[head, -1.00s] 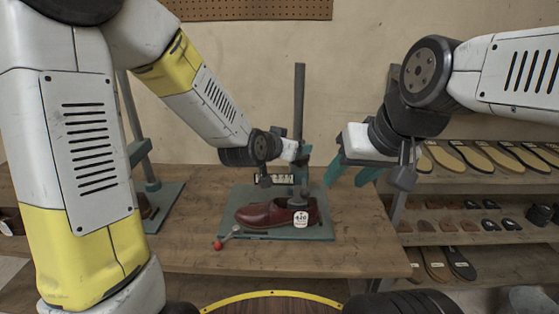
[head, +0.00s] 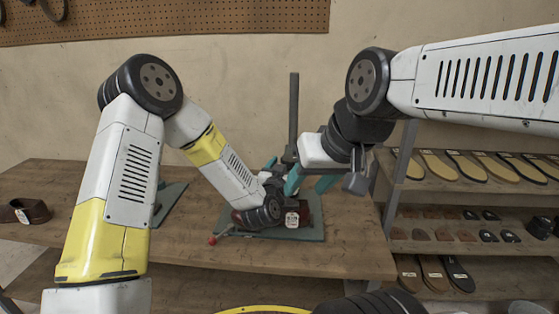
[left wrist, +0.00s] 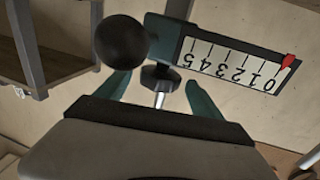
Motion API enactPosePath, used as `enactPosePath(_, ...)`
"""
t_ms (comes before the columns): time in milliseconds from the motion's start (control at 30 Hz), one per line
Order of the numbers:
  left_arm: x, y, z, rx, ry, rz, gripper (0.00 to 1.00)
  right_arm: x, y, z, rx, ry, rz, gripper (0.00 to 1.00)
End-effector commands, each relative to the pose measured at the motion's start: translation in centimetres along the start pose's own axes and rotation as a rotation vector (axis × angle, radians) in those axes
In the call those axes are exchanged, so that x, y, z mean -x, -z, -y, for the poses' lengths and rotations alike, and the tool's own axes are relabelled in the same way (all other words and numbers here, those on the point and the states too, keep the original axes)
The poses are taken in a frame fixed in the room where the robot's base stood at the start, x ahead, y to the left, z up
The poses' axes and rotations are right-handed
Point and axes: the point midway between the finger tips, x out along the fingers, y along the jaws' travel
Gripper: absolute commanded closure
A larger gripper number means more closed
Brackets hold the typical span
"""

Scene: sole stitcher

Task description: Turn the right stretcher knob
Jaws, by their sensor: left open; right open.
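The right stretcher stands on a teal base plate (head: 312,235), with a grey post (head: 294,110) rising behind a dark red shoe (head: 317,212). My left forearm and wrist hide much of the shoe and mechanism. My left gripper (head: 271,163) is open, high beside the post. In the left wrist view, its teal fingers (left wrist: 158,94) stand apart on either side of a metal rod (left wrist: 160,90). A round black knob (left wrist: 121,42) shows near the left finger; contact cannot be told. My right gripper (head: 308,185) is open and appears in front of the post's right side.
A white scale (left wrist: 235,65) numbered 0 to 5 has a red pointer (left wrist: 288,61) near 0. A red-tipped lever (head: 212,240) sits at the base's front left. Shelves of soles (head: 460,165) stand right.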

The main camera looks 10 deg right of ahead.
Motion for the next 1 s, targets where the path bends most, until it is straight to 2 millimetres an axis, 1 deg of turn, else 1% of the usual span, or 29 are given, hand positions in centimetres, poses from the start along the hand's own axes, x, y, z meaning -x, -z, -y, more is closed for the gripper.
enactPosePath(33, -0.7, -0.1, 0.0, 0.001, 0.001, 0.000, 0.23, 0.0, 0.0, 0.0, 0.000, 0.000, 0.000, 0.52)
enactPosePath(100, -1.5, -0.1, 0.0, 0.001, 0.001, 0.000, 0.23, 0.0, 0.0, 0.0, 0.000, 0.000, 0.000, 0.52)
enactPosePath(200, -2.2, 0.0, 0.0, -0.001, 0.000, 0.001, 0.23, 0.0, 0.0, 0.0, 0.000, 0.000, 0.000, 0.52)
enactPosePath(500, -2.6, 0.0, 0.0, -0.001, 0.000, 0.001, 0.23, 0.0, 0.0, 0.0, 0.000, 0.000, 0.000, 0.52)
enactPosePath(567, -2.5, 0.0, 0.0, -0.001, 0.000, 0.001, 0.33, 0.0, 0.0, 0.0, 0.000, 0.000, 0.000, 0.52)
enactPosePath(600, -2.5, 0.0, 0.0, -0.001, 0.000, 0.001, 0.41, 0.0, 0.0, 0.0, 0.000, 0.000, 0.000, 0.52)
enactPosePath(667, -2.5, 0.0, 0.0, -0.001, 0.000, 0.001, 0.52, 0.0, 0.0, 0.0, 0.000, 0.000, 0.000, 0.52)
enactPosePath(700, -2.5, 0.0, 0.0, -0.001, 0.000, 0.001, 0.60, 0.0, 0.0, 0.0, 0.000, 0.000, 0.000, 0.52)
enactPosePath(833, -2.5, 0.0, 0.0, -0.001, 0.000, 0.001, 0.85, 0.0, 0.0, 0.0, 0.000, 0.000, 0.000, 0.52)
enactPosePath(1000, -2.5, 0.0, 0.1, -0.001, -0.008, 0.001, 0.85, 0.0, 0.0, 0.0, 0.000, 0.000, 0.000, 0.52)
